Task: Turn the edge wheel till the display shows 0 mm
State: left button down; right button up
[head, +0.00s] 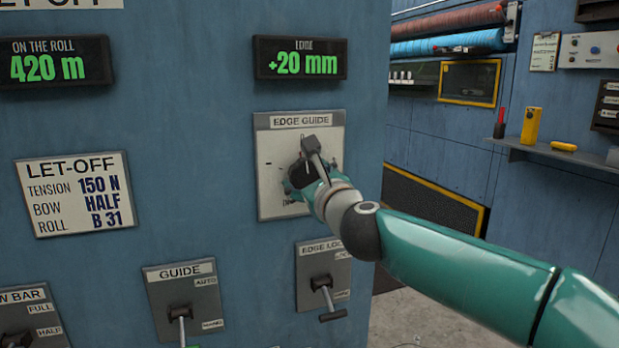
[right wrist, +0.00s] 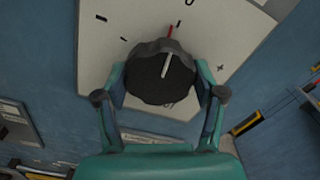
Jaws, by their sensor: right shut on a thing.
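The edge display (head: 300,62) reads +20 mm in green in the head view. Below it is the white edge guide plate (head: 268,205). My right gripper (head: 308,170) reaches the plate from the right and covers most of the wheel in that view. In the right wrist view, the dark round wheel (right wrist: 158,82) sits between the two fingers of my right gripper (right wrist: 162,76), which is shut on it. A pale line on the wheel points up, close to a red mark (right wrist: 170,32) on the plate. My left gripper is not in view.
An edge lock lever (head: 324,290) is just below the plate, and a guide lever (head: 181,315) is lower left. A let-off sign (head: 75,193) hangs at left. A shelf (head: 560,152) with yellow items is on the far wall at right.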

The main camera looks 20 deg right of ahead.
jog(key=n+p, duration=0.1)
jog(key=n, duration=0.4)
jog(key=shift+p, duration=0.3)
jog(key=n+p, duration=0.2)
jog(key=n, duration=0.3)
jog(key=shift+n, duration=0.3)
jog(key=n+p, duration=0.2)
jog(key=n, duration=0.3)
jog(key=shift+a+n, duration=0.1)
jog(key=shift+n, duration=0.2)
jog(key=shift+f+n+p, duration=0.15)
jog(key=shift+n+p, duration=0.85)
jog(key=shift+n, duration=1.1)
jog(key=o, duration=1)
jog(key=shift+o, duration=0.7)
